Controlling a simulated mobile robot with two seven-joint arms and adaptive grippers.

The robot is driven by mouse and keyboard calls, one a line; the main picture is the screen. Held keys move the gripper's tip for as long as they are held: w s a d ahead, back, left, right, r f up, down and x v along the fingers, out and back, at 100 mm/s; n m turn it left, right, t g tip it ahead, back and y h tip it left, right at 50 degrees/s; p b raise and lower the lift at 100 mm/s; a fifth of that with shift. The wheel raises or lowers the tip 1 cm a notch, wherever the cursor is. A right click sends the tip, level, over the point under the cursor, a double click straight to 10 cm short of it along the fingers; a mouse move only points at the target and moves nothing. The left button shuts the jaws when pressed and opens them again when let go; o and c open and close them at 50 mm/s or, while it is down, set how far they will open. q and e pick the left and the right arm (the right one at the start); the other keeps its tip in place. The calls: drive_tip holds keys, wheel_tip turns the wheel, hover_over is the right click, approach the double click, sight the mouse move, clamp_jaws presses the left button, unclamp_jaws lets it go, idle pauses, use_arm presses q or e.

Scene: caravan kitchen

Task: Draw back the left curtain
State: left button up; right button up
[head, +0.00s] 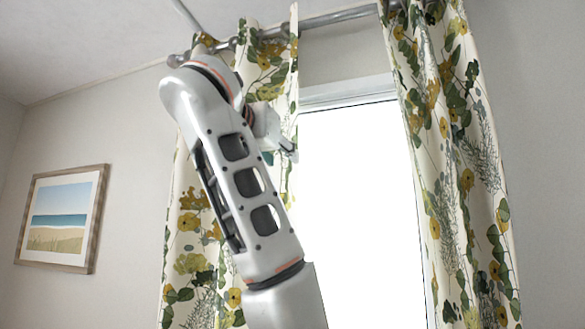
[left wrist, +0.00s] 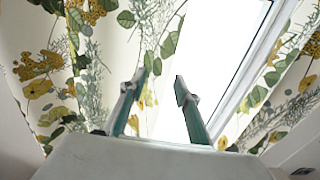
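The left curtain (head: 190,255), cream with a yellow and green leaf print, hangs from the rail at the left of the window. My left arm crosses in front and hides much of it. My left gripper (head: 283,148) is by the curtain's inner edge, partly hidden by my arm. In the left wrist view, the gripper (left wrist: 162,78) has its two fingers apart, with the left curtain (left wrist: 105,35) behind the left finger and its inner edge showing between the fingers. I cannot tell whether they touch the cloth. My right gripper is not in view.
The curtain rail (head: 340,16) runs above the bright window (head: 355,190). The right curtain (head: 465,170) hangs at the window's right side. A framed beach picture (head: 62,218) hangs on the left wall.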

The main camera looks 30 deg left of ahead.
sight(287, 163)
use_arm(q)
drive_tip(key=p+x, duration=0.1)
drive_tip(key=x, duration=0.4)
drive_tip(key=shift+a, duration=0.15)
drive_tip(key=shift+x, duration=0.85)
drive_tip(key=shift+f, duration=0.1)
drive_tip(key=c, duration=0.8)
clamp_jaws()
